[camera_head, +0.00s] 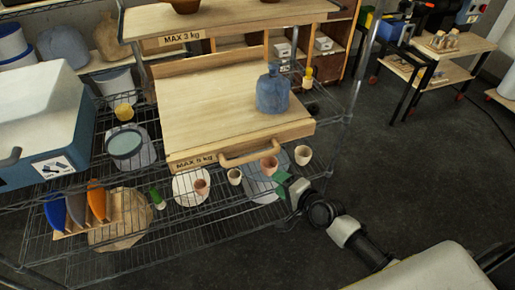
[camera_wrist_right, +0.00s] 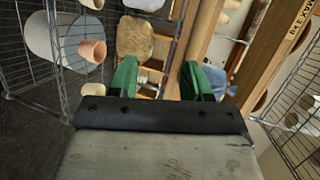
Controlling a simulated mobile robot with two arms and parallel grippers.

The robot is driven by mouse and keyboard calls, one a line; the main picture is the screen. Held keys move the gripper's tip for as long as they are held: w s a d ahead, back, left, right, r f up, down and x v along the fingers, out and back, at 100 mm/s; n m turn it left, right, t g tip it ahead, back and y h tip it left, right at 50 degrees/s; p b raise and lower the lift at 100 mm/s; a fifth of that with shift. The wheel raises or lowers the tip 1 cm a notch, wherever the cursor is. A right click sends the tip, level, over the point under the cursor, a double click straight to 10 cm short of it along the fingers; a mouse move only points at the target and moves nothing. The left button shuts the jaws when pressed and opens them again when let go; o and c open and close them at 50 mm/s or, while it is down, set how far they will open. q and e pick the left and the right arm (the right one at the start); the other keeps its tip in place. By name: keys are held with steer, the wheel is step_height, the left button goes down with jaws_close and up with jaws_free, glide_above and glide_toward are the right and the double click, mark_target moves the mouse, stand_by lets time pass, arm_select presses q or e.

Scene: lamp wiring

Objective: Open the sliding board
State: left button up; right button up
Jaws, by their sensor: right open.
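The sliding board (camera_head: 205,112) is a pale wooden shelf board on the wire rack in the head view. Its front edge carries a "MAX" weight label and a rounded wooden handle (camera_head: 252,154). A blue jug (camera_head: 272,90) stands on the board near its right side. My right gripper (camera_head: 286,186) is just below and right of the handle, apart from it. In the right wrist view its two green fingers (camera_wrist_right: 160,78) are spread, with nothing held. A wooden beam (camera_wrist_right: 190,40) shows beyond them; I cannot tell which part it is. My left gripper is not in view.
Small pots (camera_head: 303,155) and plates stand on the wire shelf below the board, close to my right gripper. A blue-and-white cooler (camera_head: 50,105) is at the left. An upper wooden shelf labelled "MAX 3 kg" (camera_head: 185,40) is above. The floor (camera_head: 425,150) at the right is clear.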

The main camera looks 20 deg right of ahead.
steer(key=y, duration=0.1)
glide_toward(256, 159)
steer(key=w, duration=0.1)
steer(key=shift+m+t, duration=0.3)
steer(key=shift+m, duration=0.1)
steer(key=x, duration=1)
steer(key=shift+a+f, duration=0.35)
steer(key=shift+a, duration=0.05)
steer(key=shift+c, duration=0.4)
jaws_close()
